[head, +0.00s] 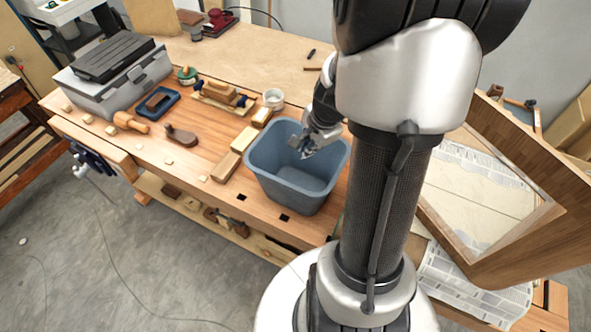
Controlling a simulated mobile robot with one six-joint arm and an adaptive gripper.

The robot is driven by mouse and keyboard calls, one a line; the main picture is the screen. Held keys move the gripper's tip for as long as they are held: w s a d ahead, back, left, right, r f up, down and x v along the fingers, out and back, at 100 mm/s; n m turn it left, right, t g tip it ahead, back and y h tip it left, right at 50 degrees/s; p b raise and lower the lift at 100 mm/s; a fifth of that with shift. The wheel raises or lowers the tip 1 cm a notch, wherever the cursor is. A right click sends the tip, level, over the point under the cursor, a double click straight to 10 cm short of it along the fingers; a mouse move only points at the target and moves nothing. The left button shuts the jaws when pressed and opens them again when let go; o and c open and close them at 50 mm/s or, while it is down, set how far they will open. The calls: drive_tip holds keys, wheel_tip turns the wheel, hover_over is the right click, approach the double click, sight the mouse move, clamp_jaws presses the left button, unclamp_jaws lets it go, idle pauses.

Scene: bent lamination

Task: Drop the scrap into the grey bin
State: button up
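The grey bin (290,196), blue-grey with an open top, stands on the wooden workbench (150,150) near its front edge. My gripper (305,152) points down over the bin's opening, towards its back right side. The gripper is small and partly covered by its own links, so I cannot tell whether its fingers are open or shut. I cannot make out a scrap in or under the fingers. The visible part of the bin's inside looks empty; its back right part is hidden behind my gripper.
Wood blocks (226,167) lie left of the bin, with a white cup (273,98) behind them. A wooden mallet (131,122), a hand plane (181,136) and a grey toolbox (115,72) are farther left. A large wooden frame (520,190) stands at the right.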

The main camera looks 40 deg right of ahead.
drive_tip(key=o, duration=0.5)
drive_tip(key=shift+c, duration=0.2)
drive_tip(key=v, duration=1.2)
drive_tip(key=shift+a, duration=0.1)
drive_tip(key=w+a+f+y+b, duration=0.35)
drive_tip(key=w+a, duration=0.25)
drive_tip(key=a, duration=0.3)
drive_tip(key=s+a+r+n+b, duration=0.15)
drive_tip(key=s+a+n, duration=0.35)
drive_tip(key=a+n, duration=0.5)
drive_tip(key=s+a+n+t+h+b, duration=0.1)
drive_tip(key=s+a+n+h+b, duration=0.2)
drive_tip(key=s+n, duration=0.6)
drive_tip(key=shift+s+a+r+n, duration=0.15)
drive_tip(key=shift+s+a+n, duration=0.05)
drive_tip(key=shift+n, duration=0.2)
